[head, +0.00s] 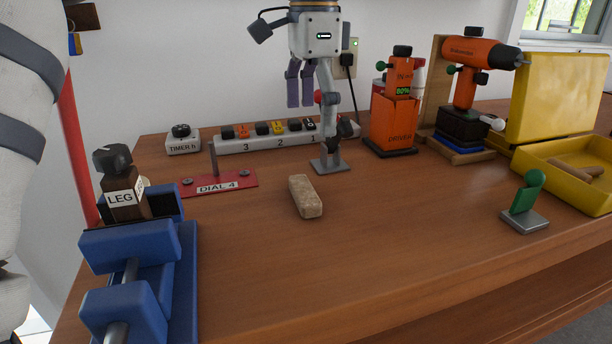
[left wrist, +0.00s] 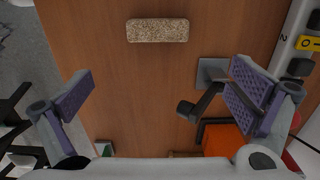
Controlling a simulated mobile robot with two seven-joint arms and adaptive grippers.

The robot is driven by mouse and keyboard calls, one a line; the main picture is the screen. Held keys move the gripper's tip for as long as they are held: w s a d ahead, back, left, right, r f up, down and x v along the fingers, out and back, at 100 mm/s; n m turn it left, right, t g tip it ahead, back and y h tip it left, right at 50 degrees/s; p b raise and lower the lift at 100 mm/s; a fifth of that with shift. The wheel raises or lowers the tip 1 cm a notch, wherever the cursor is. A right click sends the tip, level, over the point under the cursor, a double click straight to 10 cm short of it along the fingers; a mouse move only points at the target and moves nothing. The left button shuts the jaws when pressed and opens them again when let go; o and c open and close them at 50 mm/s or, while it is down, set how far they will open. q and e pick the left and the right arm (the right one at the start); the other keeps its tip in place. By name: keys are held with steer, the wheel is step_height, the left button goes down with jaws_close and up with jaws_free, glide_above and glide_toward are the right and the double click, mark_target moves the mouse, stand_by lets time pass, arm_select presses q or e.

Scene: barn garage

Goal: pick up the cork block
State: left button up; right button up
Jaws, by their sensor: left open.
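The cork block (head: 306,196) is a small speckled tan bar lying flat on the wooden workbench (head: 380,240), near its middle. It also shows whole at the top of the left wrist view (left wrist: 157,30). My left gripper (head: 300,95) hangs above the back of the bench, behind and above the block in the head view. In the left wrist view its two purple-padded fingers (left wrist: 163,97) are spread wide with nothing between them. The block lies beyond the fingertips, not touching them. My right gripper is not in view.
A small lever stand (head: 330,166) is just behind the block. Behind are a red DIAL 4 plate (head: 240,181), a power strip (head: 270,138) and an orange driver dock (head: 391,125). A blue vise (head: 140,270) is front left; a green-handled switch (head: 525,205) is right. Bench before the block is clear.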

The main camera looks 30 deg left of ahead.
mark_target(311, 187)
arm_select(q)
steer(key=f, duration=1)
steer(key=shift+s+f, duration=0.3)
steer(key=shift+s, duration=0.05)
steer(key=shift+w+f, duration=0.1)
steer(key=shift+f, duration=0.4)
steer(key=c, duration=0.9)
